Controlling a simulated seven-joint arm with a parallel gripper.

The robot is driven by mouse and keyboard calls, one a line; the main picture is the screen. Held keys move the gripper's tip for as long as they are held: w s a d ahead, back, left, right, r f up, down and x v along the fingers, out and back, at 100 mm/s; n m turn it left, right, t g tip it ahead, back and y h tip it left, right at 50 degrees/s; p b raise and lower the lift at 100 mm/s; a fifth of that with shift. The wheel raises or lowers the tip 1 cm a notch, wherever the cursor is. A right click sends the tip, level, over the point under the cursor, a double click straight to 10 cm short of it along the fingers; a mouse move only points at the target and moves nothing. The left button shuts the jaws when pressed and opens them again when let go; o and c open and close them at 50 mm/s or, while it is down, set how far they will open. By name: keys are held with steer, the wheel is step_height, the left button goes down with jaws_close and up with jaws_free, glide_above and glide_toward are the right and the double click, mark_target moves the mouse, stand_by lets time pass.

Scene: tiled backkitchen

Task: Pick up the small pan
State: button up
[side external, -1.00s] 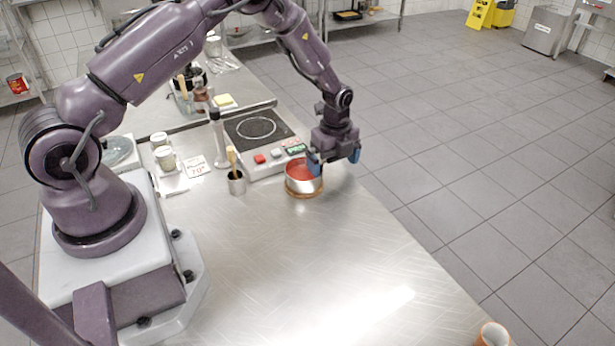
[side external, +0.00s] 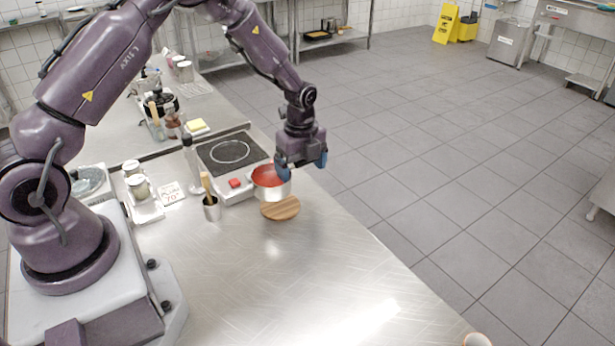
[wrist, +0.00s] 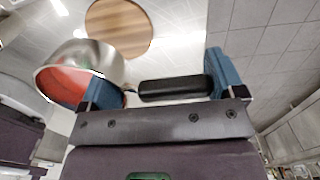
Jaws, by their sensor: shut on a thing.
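The small pan (side external: 270,188) is a steel pan with red contents. It hangs a little above a round wooden board (side external: 284,209) on the steel counter. My gripper (side external: 301,165) is shut on the pan at its handle side, with blue fingers. In the wrist view the pan (wrist: 113,62) is at the left and its black handle (wrist: 175,88) runs between the fingers of my gripper (wrist: 160,88). The wooden board (wrist: 120,27) shows below the pan, apart from it. The exact grip contact is partly hidden.
An induction hob (side external: 229,154) is just behind the pan. A steel cup with a wooden-handled tool (side external: 211,208) and a pepper mill (side external: 192,165) stand to the left. An orange-rimmed cup (side external: 478,340) is at the counter's front right. The counter's front middle is clear.

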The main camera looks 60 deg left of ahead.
steer(key=s+r, duration=0.2)
steer(key=r, duration=0.1)
steer(key=s+r, duration=0.1)
steer(key=shift+s+d+r, duration=0.15)
steer(key=shift+s+d, duration=0.05)
steer(key=shift+d, duration=0.15)
steer(key=s+r, duration=0.1)
steer(key=s, duration=0.1)
steer(key=s+d+r, duration=0.1)
steer(key=s, duration=0.2)
steer(key=s+r, duration=0.1)
steer(key=s, duration=0.1)
steer(key=shift+s+d, duration=0.2)
steer(key=shift+d, duration=0.05)
steer(key=shift+s, duration=0.1)
steer(key=w+a+f+m, duration=0.2)
steer(key=w+a, duration=0.6)
steer(key=a, duration=0.3)
steer(key=m, duration=0.2)
glide_above(257, 147)
steer(key=d, duration=0.1)
step_height(257, 147, down, 4)
steer(key=shift+r, duration=0.1)
steer(key=shift+a+f, duration=0.2)
steer(key=shift+a, duration=0.15)
steer(key=shift+f, duration=1.95)
steer(key=shift+f, duration=0.15)
